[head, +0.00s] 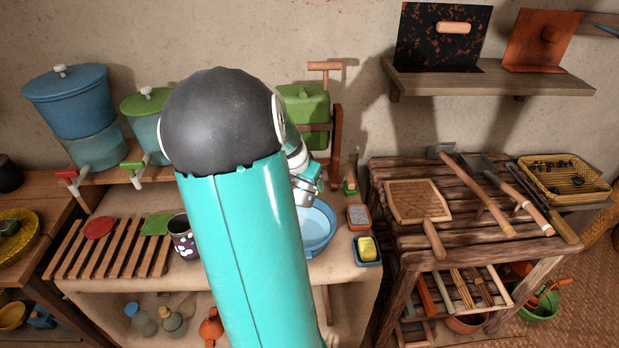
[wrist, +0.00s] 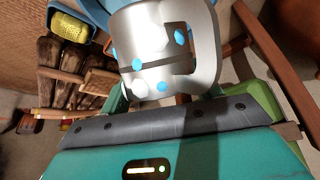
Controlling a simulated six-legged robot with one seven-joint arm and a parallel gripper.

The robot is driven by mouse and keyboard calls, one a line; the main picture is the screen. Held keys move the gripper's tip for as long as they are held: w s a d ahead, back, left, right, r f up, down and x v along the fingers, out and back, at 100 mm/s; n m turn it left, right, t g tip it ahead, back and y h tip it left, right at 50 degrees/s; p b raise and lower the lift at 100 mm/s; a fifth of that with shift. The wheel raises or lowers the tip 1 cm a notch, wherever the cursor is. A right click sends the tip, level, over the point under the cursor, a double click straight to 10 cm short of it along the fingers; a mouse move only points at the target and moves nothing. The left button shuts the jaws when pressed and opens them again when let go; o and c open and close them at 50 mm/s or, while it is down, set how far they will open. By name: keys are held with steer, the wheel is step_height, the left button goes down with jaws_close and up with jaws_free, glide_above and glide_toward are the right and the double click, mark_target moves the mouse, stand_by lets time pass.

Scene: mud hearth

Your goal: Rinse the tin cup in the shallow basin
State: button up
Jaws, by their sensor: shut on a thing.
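The shallow blue basin (head: 318,228) stands on the clay counter, partly hidden behind my teal arm. My gripper (head: 308,186) is above its back edge, mostly hidden by the arm. In the wrist view a silvery metal piece with blue and white dots (wrist: 152,62) sits beyond my teal wrist housing; it appears to be the tin cup held in my shut gripper. The finger contact is hidden. Part of the blue basin (wrist: 91,12) shows behind it. A dark mug with pale spots (head: 183,243) stands by the slatted rack, left of my arm.
A sponge in a blue dish (head: 367,250) and a small tray (head: 358,216) lie right of the basin. A green canister (head: 305,105) stands behind it. Two water dispensers (head: 75,110) stand at left. A slatted table (head: 400,245) with tools stands at right.

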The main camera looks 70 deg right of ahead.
steer(key=shift+d+f, duration=0.1)
steer(key=shift+f, duration=6.3)
